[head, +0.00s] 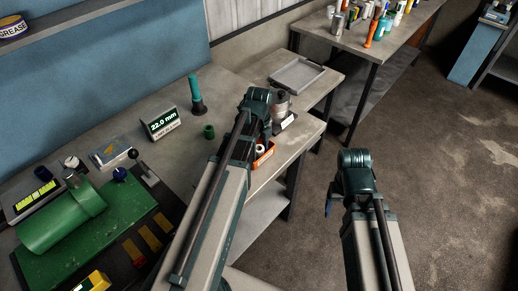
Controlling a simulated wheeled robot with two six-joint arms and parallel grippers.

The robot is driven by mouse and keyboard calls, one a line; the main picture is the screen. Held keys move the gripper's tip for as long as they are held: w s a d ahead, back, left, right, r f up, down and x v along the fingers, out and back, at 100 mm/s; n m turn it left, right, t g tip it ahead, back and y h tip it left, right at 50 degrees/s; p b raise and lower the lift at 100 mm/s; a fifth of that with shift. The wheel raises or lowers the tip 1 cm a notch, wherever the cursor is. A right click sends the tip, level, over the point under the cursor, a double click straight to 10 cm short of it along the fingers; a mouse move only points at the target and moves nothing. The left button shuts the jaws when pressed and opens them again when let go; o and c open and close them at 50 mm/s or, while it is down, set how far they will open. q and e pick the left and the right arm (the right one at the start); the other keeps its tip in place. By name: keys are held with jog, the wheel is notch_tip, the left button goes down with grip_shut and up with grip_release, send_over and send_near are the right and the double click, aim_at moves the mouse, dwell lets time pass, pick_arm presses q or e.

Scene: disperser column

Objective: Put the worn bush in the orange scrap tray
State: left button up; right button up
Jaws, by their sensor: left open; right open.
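An orange tray (270,147) sits near the bench's right edge, partly hidden behind my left arm. A small pale round piece (261,149) shows in it; I cannot tell what it is. A short dark green ring-like piece (209,131) stands on the bench left of my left arm. I cannot tell for certain which piece is the worn bush. My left gripper (256,108) is over the bench's right part, between the green piece and a metal cylinder; its fingers are largely hidden. My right gripper (332,200) is open over the floor, right of the bench.
A green machine (62,222) fills the bench's left front. A 22.0 mm display (161,123) and a teal-handled tool (196,95) stand behind the green piece. The metal cylinder (282,103) stands beside my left gripper. A grey tray (298,75) lies on the farther table.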

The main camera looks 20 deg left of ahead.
pick_arm(q)
notch_tip(320, 180, up, 12)
jog(key=p, duration=1.1)
jog(key=shift+f, duration=0.2)
jog(key=shift+d, duration=0.1)
jog(key=s+d+n, duration=0.6)
jog(key=d+n, duration=0.3)
jog(key=s+d+n+y, duration=0.1)
jog(key=s+d+n, duration=0.6)
jog(key=d+n, duration=0.2)
jog(key=shift+d, duration=0.35)
notch_tip(320, 180, down, 6)
jog(key=b, duration=0.6)
jog(key=shift+f, duration=0.15)
